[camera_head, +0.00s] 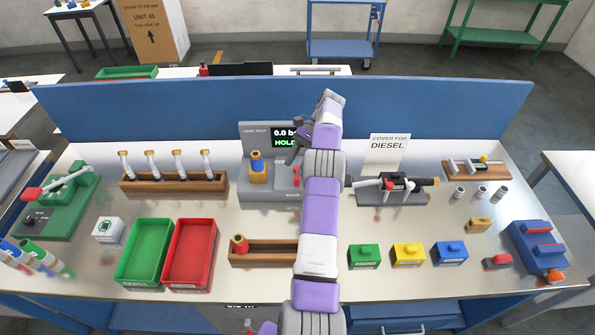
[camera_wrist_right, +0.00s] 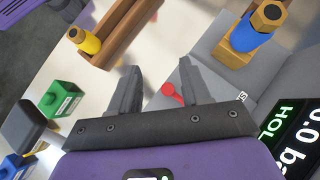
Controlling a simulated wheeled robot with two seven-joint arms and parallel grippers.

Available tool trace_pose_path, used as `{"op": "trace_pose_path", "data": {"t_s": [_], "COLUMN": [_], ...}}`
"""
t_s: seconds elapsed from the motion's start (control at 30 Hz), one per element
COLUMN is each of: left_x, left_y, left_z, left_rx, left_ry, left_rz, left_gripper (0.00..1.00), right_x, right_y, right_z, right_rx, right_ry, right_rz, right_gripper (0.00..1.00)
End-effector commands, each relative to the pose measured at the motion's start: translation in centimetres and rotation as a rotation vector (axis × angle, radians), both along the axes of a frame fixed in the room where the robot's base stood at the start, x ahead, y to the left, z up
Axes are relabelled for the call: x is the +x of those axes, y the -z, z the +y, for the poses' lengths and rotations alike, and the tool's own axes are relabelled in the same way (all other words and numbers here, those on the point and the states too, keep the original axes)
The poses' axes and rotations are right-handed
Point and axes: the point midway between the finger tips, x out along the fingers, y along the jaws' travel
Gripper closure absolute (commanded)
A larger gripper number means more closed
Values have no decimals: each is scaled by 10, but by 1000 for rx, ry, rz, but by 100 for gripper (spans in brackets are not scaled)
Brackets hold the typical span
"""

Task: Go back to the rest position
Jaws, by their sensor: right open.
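My right arm reaches up the middle of the head view, over the bench. Its gripper (camera_head: 299,137) is beside the grey leak test unit (camera_head: 258,192), whose screen (camera_head: 285,137) is partly hidden. In the right wrist view the two dark fingers of the gripper (camera_wrist_right: 162,80) stand apart with nothing between them. A red lever (camera_wrist_right: 172,92) on the grey unit shows past the fingers; whether they touch it I cannot tell. A blue part with a brass top (camera_head: 256,166) stands on the unit. My left gripper is not in view.
A wooden rack (camera_head: 262,260) and green (camera_head: 363,257), yellow (camera_head: 408,256) and blue (camera_head: 450,254) blocks flank my arm. Green (camera_head: 144,285) and red (camera_head: 189,284) trays lie at left. A blue panel (camera_head: 430,110) stands behind. A fixture (camera_head: 392,197) sits to the right.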

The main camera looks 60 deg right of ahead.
Motion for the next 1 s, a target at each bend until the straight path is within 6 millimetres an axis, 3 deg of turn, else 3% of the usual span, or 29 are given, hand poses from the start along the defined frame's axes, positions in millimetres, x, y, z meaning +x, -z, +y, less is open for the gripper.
{"op": "trace_pose_path", "data": {"t_s": [0.03,0.2,0.8,0.9,1.0], "left_x": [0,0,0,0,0], "left_y": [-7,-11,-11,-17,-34], "left_z": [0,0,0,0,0], "left_rx": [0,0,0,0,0], "left_ry": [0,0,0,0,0], "left_rz": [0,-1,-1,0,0], "left_gripper": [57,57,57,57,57], "right_x": [0,-1,0,14,52], "right_y": [-10,-19,-18,-18,-16], "right_z": [0,0,0,6,23], "right_rx": [0,1,0,-17,-75], "right_ry": [1,1,-1,-47,-180], "right_rz": [-1,1,0,-14,-58], "right_gripper": [53,53,53,53,53]}}
